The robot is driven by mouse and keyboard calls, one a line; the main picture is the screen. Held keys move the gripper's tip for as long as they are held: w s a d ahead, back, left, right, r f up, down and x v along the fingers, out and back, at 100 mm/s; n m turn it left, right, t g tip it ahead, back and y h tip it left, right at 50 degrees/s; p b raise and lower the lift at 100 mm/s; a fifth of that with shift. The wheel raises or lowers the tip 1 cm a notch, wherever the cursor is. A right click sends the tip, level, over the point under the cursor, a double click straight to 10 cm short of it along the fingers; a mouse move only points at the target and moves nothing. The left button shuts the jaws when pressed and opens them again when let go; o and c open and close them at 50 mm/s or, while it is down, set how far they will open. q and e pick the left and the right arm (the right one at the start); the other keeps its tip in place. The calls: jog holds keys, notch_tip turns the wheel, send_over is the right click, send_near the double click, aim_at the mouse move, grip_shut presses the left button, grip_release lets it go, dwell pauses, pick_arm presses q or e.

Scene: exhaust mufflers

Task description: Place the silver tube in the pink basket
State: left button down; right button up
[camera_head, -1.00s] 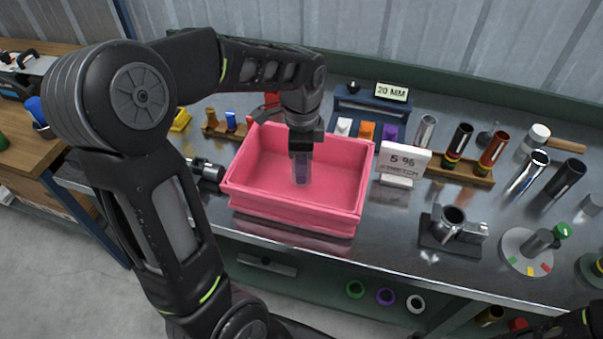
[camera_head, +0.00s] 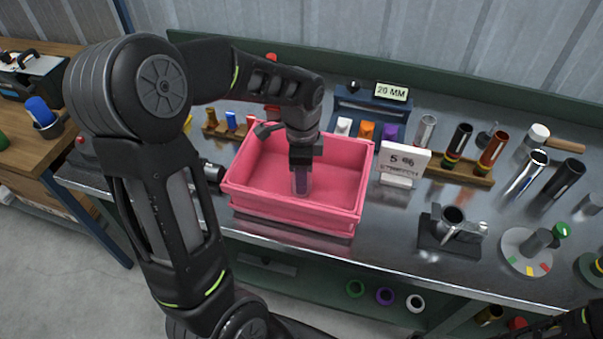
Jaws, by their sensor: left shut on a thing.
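The pink basket (camera_head: 244,200) stands near the front of the metal bench, in the middle of the head view. My left gripper (camera_head: 304,160) points down inside the basket's outline, shut on a short upright tube. The silver tube (camera_head: 302,183) hangs below the fingers and looks grey-purple against the pink. I cannot tell whether its lower end touches the basket floor. Only a dark part of my right arm shows at the bottom right corner; its gripper is out of the picture.
A white sign (camera_head: 404,162) stands right of the basket. Behind it is a blue rack (camera_head: 372,106) with coloured parts. Several tubes stand or lean at the right, near a metal clamp fixture (camera_head: 450,230). The basket's floor around the tube looks empty.

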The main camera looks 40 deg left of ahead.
pick_arm(q)
jog(key=c, duration=0.8)
grip_release()
jog(key=shift+o, duration=0.2)
notch_tip(320, 180, up, 12)
jog(key=shift+r, duration=0.15)
